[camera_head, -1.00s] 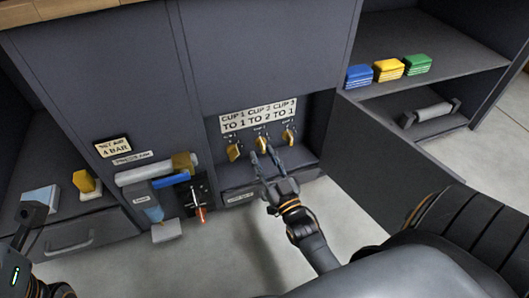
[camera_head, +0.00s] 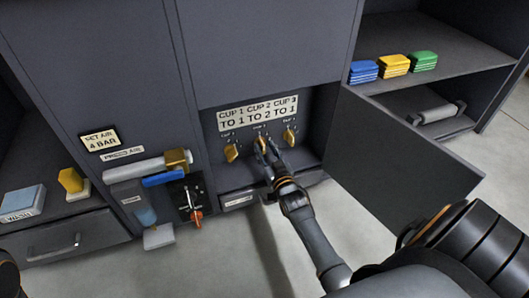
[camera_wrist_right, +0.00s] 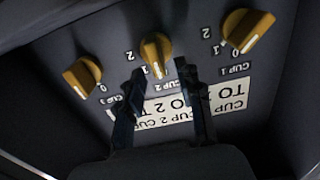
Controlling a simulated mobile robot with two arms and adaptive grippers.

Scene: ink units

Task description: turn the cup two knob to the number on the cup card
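The card (camera_head: 257,113) reads CUP 1 TO 1, CUP 2 TO 2, CUP 3 TO 1. Under it, in the head view, the yellow cup two knob (camera_head: 261,143) is the middle of three; it also shows in the wrist view (camera_wrist_right: 155,50). My right gripper (camera_head: 265,150) is at this knob. In the wrist view my right gripper (camera_wrist_right: 160,72) has its dark fingers apart, one on each side of the knob's near end, with no clear contact. The number at the knob's pointer is partly hidden. My left gripper is out of view; only a bit of my left arm shows.
The cup one knob (camera_head: 231,152) and cup three knob (camera_head: 289,136) flank the middle knob closely. An open door panel (camera_head: 400,155) stands to the right of the recess. A red-handled valve (camera_head: 195,215) is to the left.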

